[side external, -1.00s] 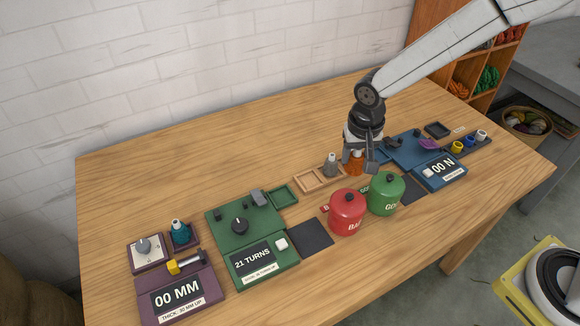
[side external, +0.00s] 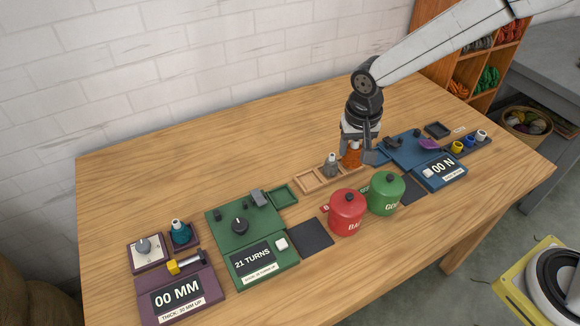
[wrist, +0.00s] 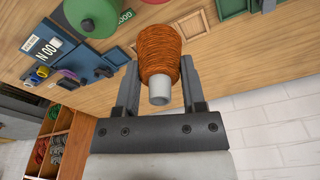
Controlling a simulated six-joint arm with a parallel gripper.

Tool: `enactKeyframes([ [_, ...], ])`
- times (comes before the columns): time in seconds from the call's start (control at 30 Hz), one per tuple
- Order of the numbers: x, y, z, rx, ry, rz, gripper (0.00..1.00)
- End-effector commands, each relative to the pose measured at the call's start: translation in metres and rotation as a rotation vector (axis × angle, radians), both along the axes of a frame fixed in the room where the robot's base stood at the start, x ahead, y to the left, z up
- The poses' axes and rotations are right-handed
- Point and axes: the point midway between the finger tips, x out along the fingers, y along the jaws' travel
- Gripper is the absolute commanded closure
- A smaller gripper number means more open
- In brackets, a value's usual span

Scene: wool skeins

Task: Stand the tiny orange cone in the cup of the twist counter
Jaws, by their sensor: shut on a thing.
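The tiny orange cone (side external: 351,156) is wound with orange yarn on a pale core. My gripper (side external: 357,150) is shut on it, above the table beside the wooden tray. In the wrist view the orange cone (wrist: 158,50) sits between the two fingers of my gripper (wrist: 160,68), its pale core end toward the camera. The twist counter (side external: 226,238) is the green device reading "21 TURNS", to the left of my gripper in the side view.
A wooden compartment tray (side external: 311,183) holds a grey cone (side external: 331,163) close to my gripper. Red (side external: 346,213) and green (side external: 386,194) lidded pots stand in front. A blue device (side external: 408,152) is right, a purple one (side external: 158,280) far left. The back table is clear.

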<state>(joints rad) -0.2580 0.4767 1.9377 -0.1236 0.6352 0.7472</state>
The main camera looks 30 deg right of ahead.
Motion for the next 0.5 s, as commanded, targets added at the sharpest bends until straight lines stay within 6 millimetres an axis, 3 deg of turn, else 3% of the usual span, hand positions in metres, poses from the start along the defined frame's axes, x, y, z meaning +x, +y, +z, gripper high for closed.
enactKeyframes([
  [0.5,0.064,0.051,-0.028,0.0,0.0,-0.004,1.0],
])
